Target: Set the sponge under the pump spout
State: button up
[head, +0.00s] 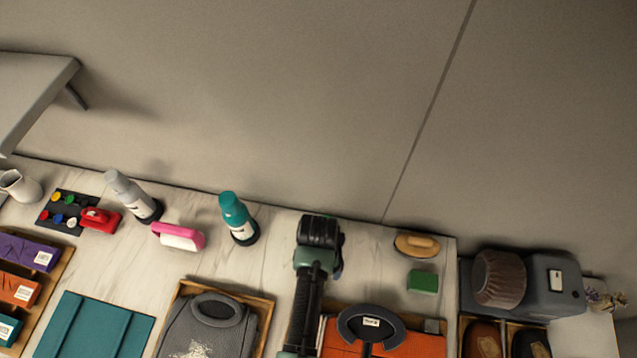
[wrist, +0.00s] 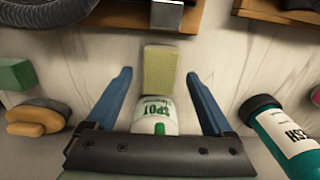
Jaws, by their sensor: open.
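My gripper (wrist: 159,73) is open in the wrist view, its two blue fingers apart. A yellow-green block (wrist: 161,64), which looks like the sponge, lies between the fingertips with a gap on each side. A white bottle with green "SPOT" lettering (wrist: 153,117) is just below the block in the picture, partly hidden by my gripper's dark body; it may be the pump bottle, but no spout can be made out. I cannot tell whether block and bottle touch. In the head view my arm hides this block and most of the bottle.
A darker green block (head: 422,281) lies by a wooden-backed brush (head: 416,244) on the right. A teal bottle (head: 238,218) stands left of my arm, with a pink-and-white brush (head: 178,236) farther left. Trays with bags line the front; the wall is close behind.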

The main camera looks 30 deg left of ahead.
notch_tip(320, 180, up, 12)
jog(key=shift+r+b, duration=0.1)
jog(key=shift+b, duration=0.3)
dwell(0.4)
